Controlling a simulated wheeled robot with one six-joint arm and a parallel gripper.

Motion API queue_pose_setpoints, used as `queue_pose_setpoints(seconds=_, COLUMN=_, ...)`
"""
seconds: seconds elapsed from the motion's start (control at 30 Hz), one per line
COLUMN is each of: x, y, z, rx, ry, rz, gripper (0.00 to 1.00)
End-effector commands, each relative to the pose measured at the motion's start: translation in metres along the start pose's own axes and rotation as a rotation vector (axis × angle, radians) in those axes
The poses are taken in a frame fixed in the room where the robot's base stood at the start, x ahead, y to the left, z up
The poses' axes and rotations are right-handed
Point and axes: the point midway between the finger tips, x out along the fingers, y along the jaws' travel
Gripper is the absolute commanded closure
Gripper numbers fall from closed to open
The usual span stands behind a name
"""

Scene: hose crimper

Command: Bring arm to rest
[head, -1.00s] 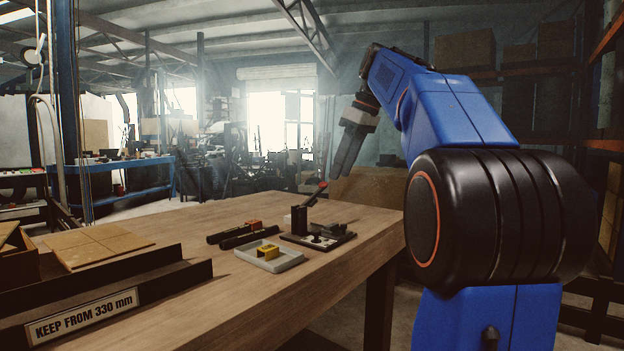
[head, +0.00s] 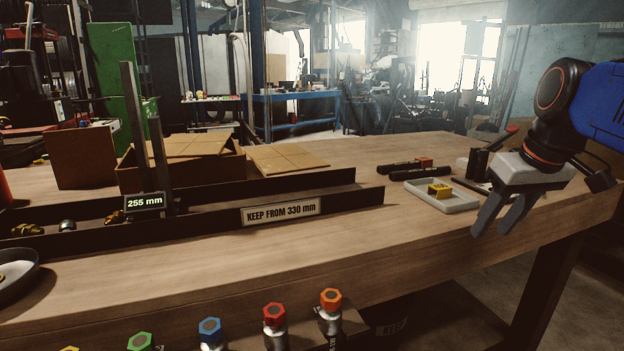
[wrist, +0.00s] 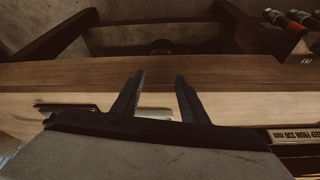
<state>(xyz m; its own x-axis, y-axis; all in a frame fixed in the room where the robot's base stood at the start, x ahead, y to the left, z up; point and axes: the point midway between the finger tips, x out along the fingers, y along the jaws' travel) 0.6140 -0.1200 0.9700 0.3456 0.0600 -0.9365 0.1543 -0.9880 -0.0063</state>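My gripper (head: 492,218) is at the right of the head view, over the right part of the workbench, with its fingers pointing down. The two grey fingers are apart with nothing between them. In the wrist view the fingers (wrist: 155,95) also stand apart and empty above the bench edge. My blue arm reaches in from the right edge of the head view. The hand partly covers the crimper (head: 478,162) with its red-tipped lever behind it.
A light tray (head: 430,202) with a yellow block (head: 440,190) and dark bars (head: 405,173) lie left of my gripper. A long rail with a "KEEP FROM 330 mm" sign (head: 280,213) runs left. Several colour-capped fittings (head: 275,314) stand at the front edge. The bench middle is clear.

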Motion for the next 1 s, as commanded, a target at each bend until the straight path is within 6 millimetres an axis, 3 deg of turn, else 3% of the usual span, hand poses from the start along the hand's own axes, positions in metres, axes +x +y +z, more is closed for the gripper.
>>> queue_pose_setpoints(seconds=0.1, x=0.037, y=-0.025, z=0.045, rx=0.034, ry=0.005, rz=0.018, gripper=0.6)
queue_pose_setpoints(seconds=0.3, x=0.099, y=-0.052, z=0.117, rx=0.092, ry=0.028, rz=0.048, gripper=0.6)
queue_pose_setpoints(seconds=0.5, x=0.142, y=-0.065, z=0.167, rx=0.126, ry=0.05, rz=0.061, gripper=0.6)
queue_pose_setpoints(seconds=0.67, x=0.155, y=-0.067, z=0.181, rx=0.137, ry=0.056, rz=0.065, gripper=0.6)
queue_pose_setpoints(seconds=1.0, x=0.155, y=-0.067, z=0.181, rx=0.138, ry=0.056, rz=0.065, gripper=0.6)
